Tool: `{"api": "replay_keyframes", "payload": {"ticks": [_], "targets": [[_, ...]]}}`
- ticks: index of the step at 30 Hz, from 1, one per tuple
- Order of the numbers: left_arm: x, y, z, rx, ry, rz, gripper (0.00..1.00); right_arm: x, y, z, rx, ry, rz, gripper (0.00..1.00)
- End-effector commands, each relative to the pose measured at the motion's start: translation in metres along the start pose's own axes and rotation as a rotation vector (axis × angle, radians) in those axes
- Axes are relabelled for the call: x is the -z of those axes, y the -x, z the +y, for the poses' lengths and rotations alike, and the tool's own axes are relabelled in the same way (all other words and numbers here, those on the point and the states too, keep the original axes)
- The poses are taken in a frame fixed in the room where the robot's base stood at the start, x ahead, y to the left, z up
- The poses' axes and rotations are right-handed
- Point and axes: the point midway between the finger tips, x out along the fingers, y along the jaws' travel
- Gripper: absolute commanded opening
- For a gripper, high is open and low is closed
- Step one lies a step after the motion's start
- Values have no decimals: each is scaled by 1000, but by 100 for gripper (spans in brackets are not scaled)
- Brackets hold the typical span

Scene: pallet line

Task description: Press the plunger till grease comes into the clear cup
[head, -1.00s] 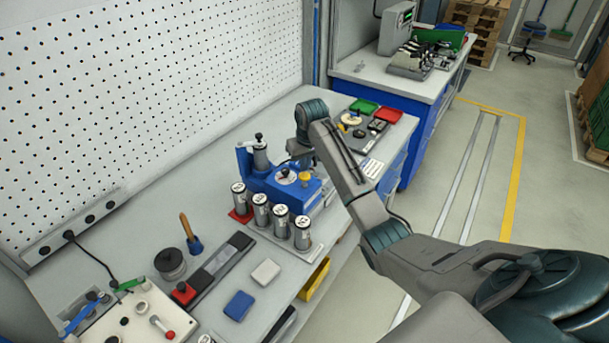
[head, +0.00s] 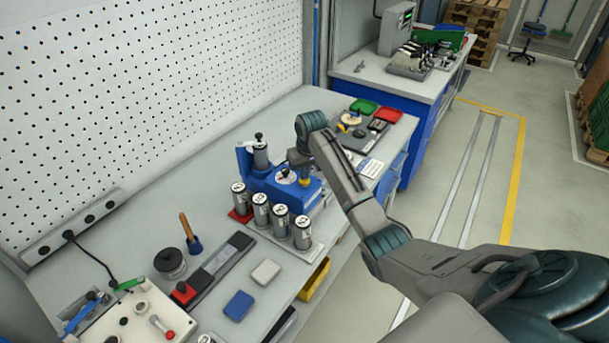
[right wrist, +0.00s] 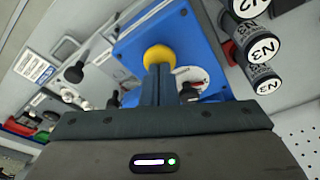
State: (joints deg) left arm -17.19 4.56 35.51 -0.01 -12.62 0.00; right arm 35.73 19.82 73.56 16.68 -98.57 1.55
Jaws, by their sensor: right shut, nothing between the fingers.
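A blue pump unit (head: 285,194) stands on the bench; it also shows in the right wrist view (right wrist: 200,30). A yellow round knob (right wrist: 158,56), seemingly the plunger's top, is on it and shows small in the head view (head: 305,182). My right gripper (right wrist: 160,70) is shut and empty, its fingertips pointing at the knob and overlapping its edge; they seem to touch it from above. In the head view the right gripper (head: 304,174) partly hides the knob. I cannot make out the clear cup or any grease. My left gripper is out of view.
Several labelled cartridges (head: 281,218) stand just in front of the blue unit. A grey and a blue block (head: 239,305) lie nearer. Red and green trays (head: 388,115) are behind my right arm. A perforated wall (head: 150,90) bounds the bench at left.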

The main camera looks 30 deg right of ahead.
Motion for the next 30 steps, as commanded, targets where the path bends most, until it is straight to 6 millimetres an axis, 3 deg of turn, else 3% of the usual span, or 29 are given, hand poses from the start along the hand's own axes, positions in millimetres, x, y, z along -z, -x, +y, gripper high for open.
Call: {"api": "replay_keyframes", "payload": {"ticks": [11, 30], "targets": [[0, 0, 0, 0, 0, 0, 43, -2, -5, 0, 1, 0, -4, 0], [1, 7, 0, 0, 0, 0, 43, 7, 38, 0, 1, 0, -1, 0]]}}
